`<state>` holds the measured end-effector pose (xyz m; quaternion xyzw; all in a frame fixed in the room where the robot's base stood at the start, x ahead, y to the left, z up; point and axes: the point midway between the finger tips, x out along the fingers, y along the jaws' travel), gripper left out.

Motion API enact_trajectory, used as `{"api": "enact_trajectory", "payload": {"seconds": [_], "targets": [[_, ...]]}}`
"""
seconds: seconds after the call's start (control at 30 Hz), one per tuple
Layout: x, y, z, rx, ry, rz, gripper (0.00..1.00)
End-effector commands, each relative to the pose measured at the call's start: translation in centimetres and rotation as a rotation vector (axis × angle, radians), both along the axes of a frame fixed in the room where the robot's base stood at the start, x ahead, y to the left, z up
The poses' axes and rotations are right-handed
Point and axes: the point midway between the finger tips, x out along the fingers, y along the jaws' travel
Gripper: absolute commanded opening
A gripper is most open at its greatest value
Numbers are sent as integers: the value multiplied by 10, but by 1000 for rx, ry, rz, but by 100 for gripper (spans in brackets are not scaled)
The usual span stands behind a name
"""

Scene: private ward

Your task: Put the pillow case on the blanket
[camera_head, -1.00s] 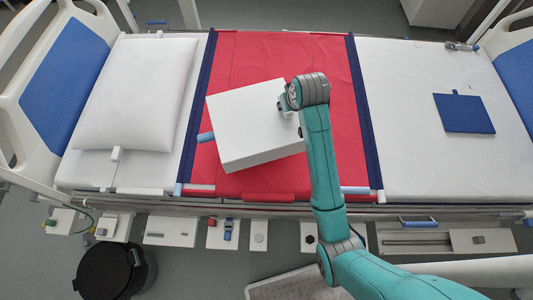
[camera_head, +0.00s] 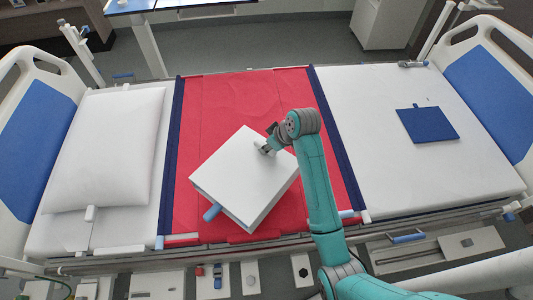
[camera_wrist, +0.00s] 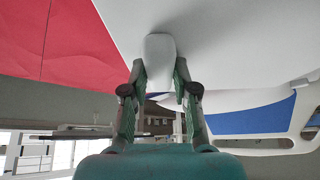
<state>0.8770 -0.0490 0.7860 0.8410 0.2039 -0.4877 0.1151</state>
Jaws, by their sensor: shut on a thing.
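The pillow case (camera_head: 245,172) looks like a white, box-shaped piece with a light-blue tab (camera_head: 212,212) on its near left side. It is over the red blanket (camera_head: 245,100), turned at an angle to it. My gripper (camera_head: 266,147) is at its upper right side, shut on a white tab (camera_wrist: 159,62) of the pillow case, seen between the fingers in the wrist view. The blanket has dark blue side bands and lies across the middle of the bed. I cannot tell whether the pillow case touches the blanket; it hides part of the blanket's near half.
A white pillow (camera_head: 105,150) lies on the bed's left part. A blue square piece (camera_head: 427,125) lies on the right part. Bed end boards (camera_head: 42,140) stand at both ends. A rail with fittings (camera_head: 250,277) runs along the near edge.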

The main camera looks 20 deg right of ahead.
Motion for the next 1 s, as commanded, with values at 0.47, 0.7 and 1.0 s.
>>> {"api": "enact_trajectory", "payload": {"seconds": [0.47, 0.7, 1.0], "targets": [[0, 0, -36, 0, -1, -1, 0], [0, 0, -37, 0, 1, 0, 53], [-1, -1, -34, 0, 0, -1, 53]]}}
